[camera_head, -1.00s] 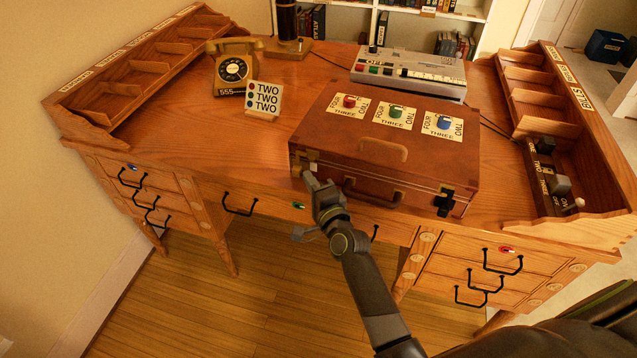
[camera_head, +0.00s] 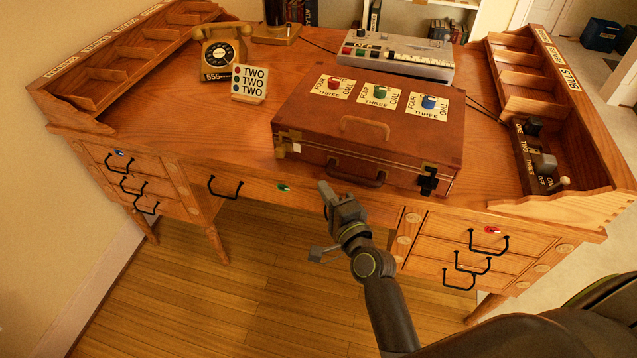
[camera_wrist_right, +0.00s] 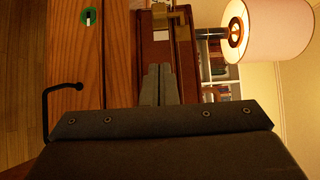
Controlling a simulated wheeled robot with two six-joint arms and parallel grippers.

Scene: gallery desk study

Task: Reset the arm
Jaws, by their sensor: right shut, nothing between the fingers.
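My right gripper (camera_head: 326,190) is shut and empty in front of the desk's front edge, just below the near left part of the brown case. Its closed fingers also show in the right wrist view (camera_wrist_right: 159,84), with the case (camera_wrist_right: 184,50) behind them. The brown case (camera_head: 300,112) lies closed on the desk (camera_head: 180,115). Its lid carries a red, a green and a blue knob on labelled plates. My left gripper is not in view.
A rotary phone (camera_head: 222,55) and a "TWO" card (camera_head: 250,82) stand left of the case. A grey device (camera_head: 395,60) sits behind it. Drawer handles (camera_head: 225,190) jut from the desk front. Floor (camera_head: 240,290) in front is clear.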

